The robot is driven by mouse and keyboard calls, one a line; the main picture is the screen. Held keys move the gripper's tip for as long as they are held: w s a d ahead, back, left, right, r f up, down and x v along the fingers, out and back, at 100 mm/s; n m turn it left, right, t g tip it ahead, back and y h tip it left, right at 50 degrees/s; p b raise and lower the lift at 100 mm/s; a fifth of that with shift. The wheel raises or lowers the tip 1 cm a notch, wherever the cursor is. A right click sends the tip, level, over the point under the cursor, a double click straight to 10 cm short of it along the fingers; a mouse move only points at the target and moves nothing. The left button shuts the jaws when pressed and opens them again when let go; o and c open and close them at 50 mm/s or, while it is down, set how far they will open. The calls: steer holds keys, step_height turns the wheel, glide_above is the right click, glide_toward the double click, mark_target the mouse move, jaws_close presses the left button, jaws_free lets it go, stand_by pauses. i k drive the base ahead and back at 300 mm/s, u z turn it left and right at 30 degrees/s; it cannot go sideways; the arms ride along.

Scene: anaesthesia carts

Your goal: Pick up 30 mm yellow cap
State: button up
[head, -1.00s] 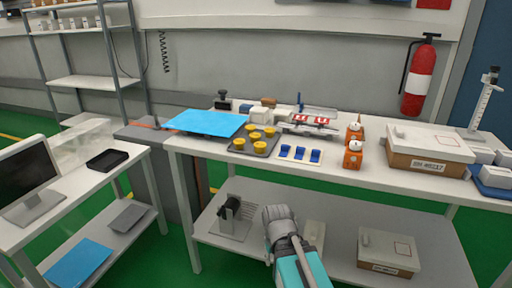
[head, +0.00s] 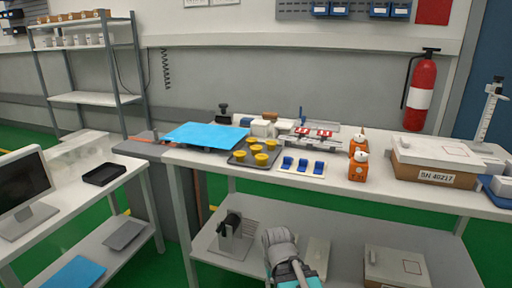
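Several yellow caps (head: 261,159) sit on a dark grey tray (head: 241,164) near the front edge of the white workbench, left of its middle. They look alike, and I cannot read which one is 30 mm. My arm, grey and teal, shows at the bottom centre, in front of the lower shelf and below the bench top. My gripper's fingers cannot be made out, so its state is not shown.
Three blue parts (head: 303,166) on a white plate stand right of the tray. Two orange bottles (head: 358,166) and a lidded box (head: 437,172) stand further right. A blue sheet (head: 205,135) lies to the left. Behind are white boxes and a metal fixture (head: 316,142).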

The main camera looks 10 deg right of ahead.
mark_target(261, 159)
steer(key=i, duration=1.45)
